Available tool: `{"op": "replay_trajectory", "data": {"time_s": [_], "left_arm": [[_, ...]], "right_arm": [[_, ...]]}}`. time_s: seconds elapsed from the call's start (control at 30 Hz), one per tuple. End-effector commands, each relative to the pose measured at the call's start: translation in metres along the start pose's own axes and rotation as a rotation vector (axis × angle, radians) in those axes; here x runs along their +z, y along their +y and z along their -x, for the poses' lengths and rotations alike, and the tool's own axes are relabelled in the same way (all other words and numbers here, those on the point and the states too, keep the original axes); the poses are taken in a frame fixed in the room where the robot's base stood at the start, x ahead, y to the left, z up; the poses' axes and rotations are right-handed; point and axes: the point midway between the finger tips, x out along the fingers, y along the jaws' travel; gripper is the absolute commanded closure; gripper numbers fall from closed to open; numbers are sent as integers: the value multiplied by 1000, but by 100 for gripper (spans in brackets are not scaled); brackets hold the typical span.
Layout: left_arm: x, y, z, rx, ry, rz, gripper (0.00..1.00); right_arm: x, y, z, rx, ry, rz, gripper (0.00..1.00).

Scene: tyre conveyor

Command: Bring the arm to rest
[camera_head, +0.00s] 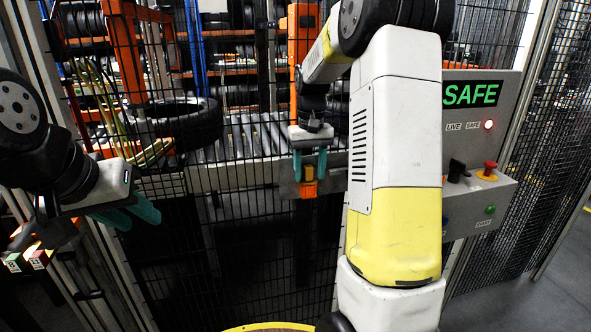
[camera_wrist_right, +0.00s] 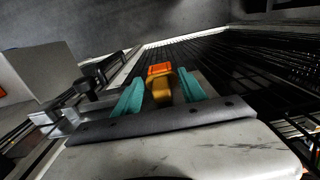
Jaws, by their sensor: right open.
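My right gripper (camera_head: 309,172) hangs fingers-down in front of the mesh fence, its teal fingers open. A small orange and yellow piece (camera_head: 308,186) sits at its fingertips. In the right wrist view this piece (camera_wrist_right: 160,82) lies between the two teal fingers of the gripper (camera_wrist_right: 160,98); I cannot tell if either finger touches it. My right arm's white and yellow links cover the middle right of the head view. My left gripper (camera_head: 135,214) is at the left with teal fingers pointing right; the gap between them is unclear.
A control box (camera_head: 474,115) reads SAFE in green, with a red lamp, black handle, red knob (camera_head: 488,170) and green button (camera_head: 490,209). Behind the mesh fence are a roller conveyor (camera_head: 244,137), a black tyre (camera_head: 180,122) and tyre racks. Open floor lies at the lower right.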

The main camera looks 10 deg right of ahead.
Motion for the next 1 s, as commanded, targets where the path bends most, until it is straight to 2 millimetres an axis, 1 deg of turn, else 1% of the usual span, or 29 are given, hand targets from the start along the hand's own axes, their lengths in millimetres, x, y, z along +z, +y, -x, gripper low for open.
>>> {"op": "replay_trajectory", "data": {"time_s": [0.13, 0.3, 0.4, 0.53, 0.63, 0.67, 0.77, 0.87, 0.9, 0.97, 1.0], "left_arm": [[0, 0, 0, 0, 0, 0, 64], [0, 0, 0, 0, 0, 0, 64], [0, 0, 0, 0, 0, 0, 64], [0, 0, 0, 0, 0, 0, 64], [0, 0, 0, 0, 0, 0, 64], [0, 0, 0, 0, 0, 0, 64], [0, 0, 0, 0, 0, 0, 64], [0, 0, 0, 0, 0, 0, 64], [0, 0, 0, 0, 0, 0, 64], [0, 0, 0, 0, 0, 0, 64], [0, 0, 0, 0, 0, 0, 64]], "right_arm": [[-1, 0, 17, 0, 5, 0, 51], [-1, 0, 48, 0, 5, 0, 51], [-1, 0, 62, 0, 4, 0, 51], [0, 0, 74, -1, 4, 0, 51], [8, -3, 84, -9, 23, 2, 51], [13, -4, 87, -14, 34, 4, 51], [38, -13, 101, -39, 91, 11, 51], [74, -25, 115, -71, 170, 21, 51], [89, -30, 118, -83, 202, 25, 51], [111, -38, 122, -101, 251, 31, 51], [126, -43, 123, -111, 283, 35, 51]]}}
